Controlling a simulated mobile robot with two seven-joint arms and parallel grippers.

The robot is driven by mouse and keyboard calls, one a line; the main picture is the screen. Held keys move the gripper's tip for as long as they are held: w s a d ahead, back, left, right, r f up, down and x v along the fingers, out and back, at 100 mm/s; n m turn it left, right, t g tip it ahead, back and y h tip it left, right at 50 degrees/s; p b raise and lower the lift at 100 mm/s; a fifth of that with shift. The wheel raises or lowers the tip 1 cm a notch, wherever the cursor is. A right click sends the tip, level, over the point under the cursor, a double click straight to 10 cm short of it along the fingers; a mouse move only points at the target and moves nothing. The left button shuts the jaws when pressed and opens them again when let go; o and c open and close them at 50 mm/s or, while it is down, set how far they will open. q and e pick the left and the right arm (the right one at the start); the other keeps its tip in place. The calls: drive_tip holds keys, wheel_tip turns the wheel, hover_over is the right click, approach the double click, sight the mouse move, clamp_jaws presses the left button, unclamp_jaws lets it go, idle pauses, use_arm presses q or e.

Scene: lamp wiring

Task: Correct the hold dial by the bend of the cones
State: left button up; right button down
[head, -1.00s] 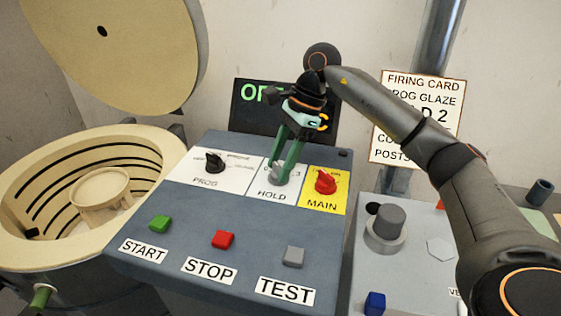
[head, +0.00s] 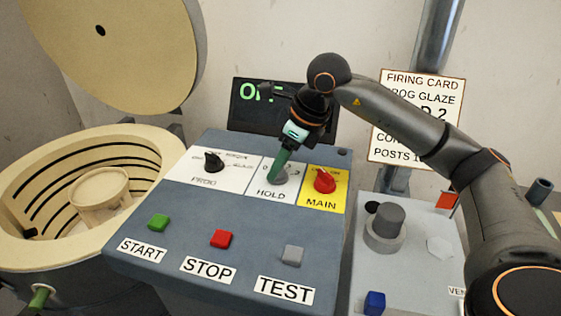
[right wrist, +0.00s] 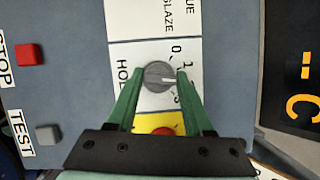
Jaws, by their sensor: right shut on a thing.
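The grey HOLD dial (head: 280,175) is on the white label of the kiln's control panel (head: 190,238). My right gripper (head: 279,174) reaches down from above with its green fingers shut on the dial. In the right wrist view the round dial (right wrist: 158,76) sits between the two fingertips (right wrist: 160,80). A pale pointer line on it faces right, toward the printed numbers. I can read 0 and 1; a finger partly covers the rest. Inside the open kiln (head: 25,222) a round shelf (head: 100,190) shows; I cannot make out any cones.
The black PROG knob (head: 213,162) and red MAIN switch (head: 324,180) flank the dial closely. START (head: 158,222), STOP (head: 222,239) and TEST (head: 292,255) buttons sit in front. The display (head: 250,120) and firing card (head: 420,88) are partly hidden by my arm.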

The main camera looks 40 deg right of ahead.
drive_tip(key=shift+m, duration=0.6)
drive_tip(key=shift+h, duration=0.3)
drive_tip(key=shift+c, duration=1.5)
unclamp_jaws()
drive_tip(key=shift+r, duration=0.1)
drive_tip(key=p+v, duration=0.1)
drive_tip(key=v, duration=1.1)
drive_tip(key=shift+s, duration=0.2)
drive_tip(key=shift+r, duration=0.1)
